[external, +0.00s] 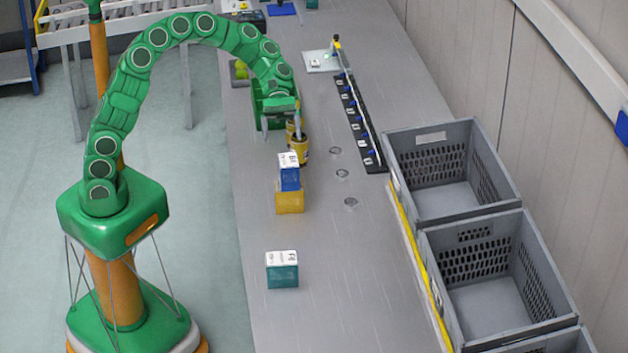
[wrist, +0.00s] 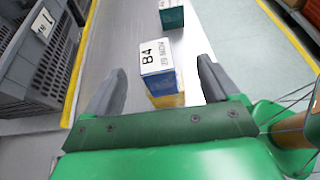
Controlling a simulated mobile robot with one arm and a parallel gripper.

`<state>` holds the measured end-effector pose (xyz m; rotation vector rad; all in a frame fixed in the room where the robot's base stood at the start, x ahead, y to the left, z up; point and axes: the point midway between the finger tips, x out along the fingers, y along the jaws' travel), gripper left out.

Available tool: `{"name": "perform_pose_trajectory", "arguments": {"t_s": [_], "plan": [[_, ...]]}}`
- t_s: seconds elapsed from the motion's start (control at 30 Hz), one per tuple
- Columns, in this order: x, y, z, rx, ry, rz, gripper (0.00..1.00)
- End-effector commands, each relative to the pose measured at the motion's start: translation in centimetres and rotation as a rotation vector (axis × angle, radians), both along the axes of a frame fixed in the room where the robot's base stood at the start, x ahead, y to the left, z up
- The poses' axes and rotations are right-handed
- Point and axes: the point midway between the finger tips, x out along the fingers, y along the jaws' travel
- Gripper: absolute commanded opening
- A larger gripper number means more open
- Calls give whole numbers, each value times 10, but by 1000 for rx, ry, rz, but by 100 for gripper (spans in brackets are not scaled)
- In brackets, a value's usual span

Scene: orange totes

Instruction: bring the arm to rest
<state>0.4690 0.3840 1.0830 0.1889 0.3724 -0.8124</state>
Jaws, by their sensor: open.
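My green arm arches from its base over the grey bench in the external view. Beyond the fingertips, a blue box with a white top marked B4 (wrist: 157,62) stands on a yellow box (wrist: 167,100). The same blue box (external: 289,178) sits on the yellow box (external: 289,203) in the external view, apart from my gripper.
A teal box (external: 283,272) stands alone nearer the front, also in the wrist view (wrist: 172,15). Grey crates (external: 475,215) line the right side behind a yellow edge. A black strip (external: 360,125) and several small discs (external: 341,174) lie on the bench. The bench front is mostly clear.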

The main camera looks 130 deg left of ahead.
Motion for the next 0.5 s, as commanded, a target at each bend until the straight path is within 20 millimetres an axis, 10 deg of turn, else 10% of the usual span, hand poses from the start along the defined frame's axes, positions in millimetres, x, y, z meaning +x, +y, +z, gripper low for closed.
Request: {"name": "perform_pose_trajectory", "arguments": {"t_s": [0.5], "plan": [[-1,-218,38,373,-127,-692,88]]}}
